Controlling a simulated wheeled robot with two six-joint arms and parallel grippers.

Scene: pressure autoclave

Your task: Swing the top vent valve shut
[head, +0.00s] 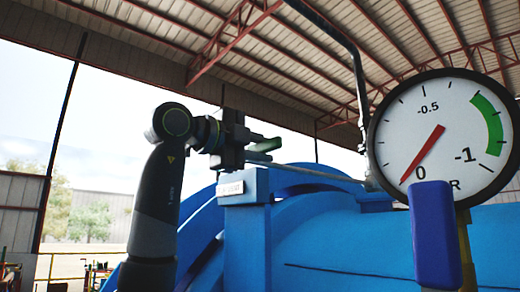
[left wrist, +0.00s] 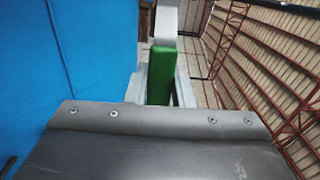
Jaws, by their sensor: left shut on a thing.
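The vent valve's green lever (head: 268,145) shows at the top of the blue autoclave (head: 320,235), just above a block with a small white label. My left gripper (head: 256,147) reaches it from the left and is shut on the lever. In the left wrist view the green lever (left wrist: 161,75) stands between my pale fingers, with a grey-white part at its far end. The dark gripper body hides the near end of the lever. The valve body is mostly hidden behind the gripper. My right gripper is not in view.
A round pressure gauge (head: 443,135) with a red needle near 0 stands at the right. A blue handle (head: 435,235) rises in front of it. A dark pipe (head: 358,85) comes down beside the gauge. Open air lies above the vessel.

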